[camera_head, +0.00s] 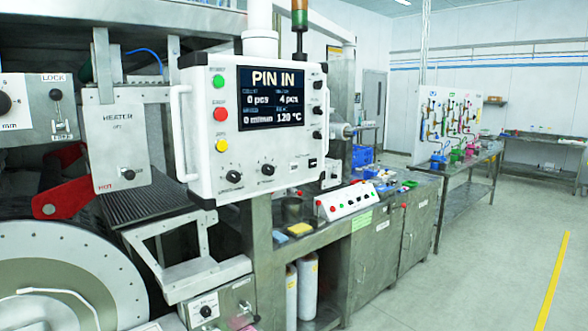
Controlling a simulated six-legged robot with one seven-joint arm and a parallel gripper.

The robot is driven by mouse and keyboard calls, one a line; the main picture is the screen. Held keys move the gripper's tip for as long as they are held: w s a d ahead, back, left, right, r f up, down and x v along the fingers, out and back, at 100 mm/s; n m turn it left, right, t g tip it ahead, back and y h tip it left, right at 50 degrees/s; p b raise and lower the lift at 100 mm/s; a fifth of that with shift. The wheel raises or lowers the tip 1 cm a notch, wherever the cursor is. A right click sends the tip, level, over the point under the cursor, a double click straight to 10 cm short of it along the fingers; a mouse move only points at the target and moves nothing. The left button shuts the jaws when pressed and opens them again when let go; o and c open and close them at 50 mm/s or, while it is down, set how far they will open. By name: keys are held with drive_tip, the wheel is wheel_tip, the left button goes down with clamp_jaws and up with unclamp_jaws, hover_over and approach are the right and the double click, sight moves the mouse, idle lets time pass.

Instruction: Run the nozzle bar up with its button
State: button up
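A white control panel (250,125) hangs in the middle, with a screen (272,97) reading "PIN IN" and "120 °C". A green button (218,81), a red button (220,114) and a yellow button (221,145) run down its left side. Black knobs sit along its bottom and right edges. A low white button box (344,201) stands on the bench to the right. Button labels are too small to read, so I cannot tell which button belongs to the nozzle bar. I cannot make out the nozzle bar for certain. My gripper is not in view.
A large drum (65,285) is at lower left, with a red lever (66,195) above it. A heater box (115,149) and a LOCK panel (32,107) are at left. A steel cabinet bench (376,250) runs along the middle. Open floor (480,265) lies to the right.

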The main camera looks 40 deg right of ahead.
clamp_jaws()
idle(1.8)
